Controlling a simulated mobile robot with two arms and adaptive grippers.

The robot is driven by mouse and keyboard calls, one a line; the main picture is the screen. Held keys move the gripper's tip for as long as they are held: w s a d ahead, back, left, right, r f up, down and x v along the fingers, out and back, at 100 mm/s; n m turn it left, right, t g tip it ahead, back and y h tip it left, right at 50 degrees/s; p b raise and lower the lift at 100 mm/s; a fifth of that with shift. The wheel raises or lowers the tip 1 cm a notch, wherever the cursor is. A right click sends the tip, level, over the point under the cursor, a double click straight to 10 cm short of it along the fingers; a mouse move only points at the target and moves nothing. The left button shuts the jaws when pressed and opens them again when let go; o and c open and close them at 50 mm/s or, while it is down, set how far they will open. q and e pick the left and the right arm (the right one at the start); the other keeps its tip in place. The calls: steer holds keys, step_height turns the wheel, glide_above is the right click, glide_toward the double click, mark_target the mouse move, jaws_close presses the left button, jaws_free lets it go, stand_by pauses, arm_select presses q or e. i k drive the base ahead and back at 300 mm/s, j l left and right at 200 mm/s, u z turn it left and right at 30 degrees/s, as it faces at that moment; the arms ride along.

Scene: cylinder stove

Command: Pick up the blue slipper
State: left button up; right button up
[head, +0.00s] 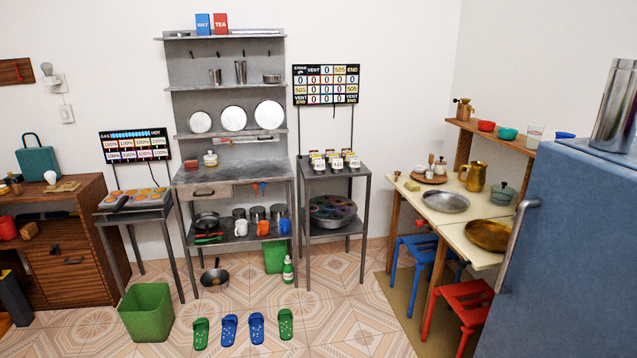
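Two blue slippers lie side by side on the tiled floor in the head view, the left one (229,329) and the right one (256,328). A green slipper lies on each outer side of the pair, one to the left (200,334) and one to the right (285,324). All of them are apart from each other and uncovered. Neither of my grippers shows in the head view.
A green bin (147,313) stands left of the slippers. A pan (215,277) and a green bottle (288,270) are on the floor behind them. The metal shelf unit (232,174) stands further back.

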mark_target(255, 320)
steer(key=i+u, duration=0.15)
steer(key=i, duration=0.35)
steer(key=i+l+u, duration=0.1)
steer(key=i, duration=0.35)
steer(key=i+l+u, duration=0.15)
steer(key=i, duration=0.3)
steer(key=i+l+u, duration=0.1)
steer(key=i, duration=0.4)
steer(key=l, duration=0.1)
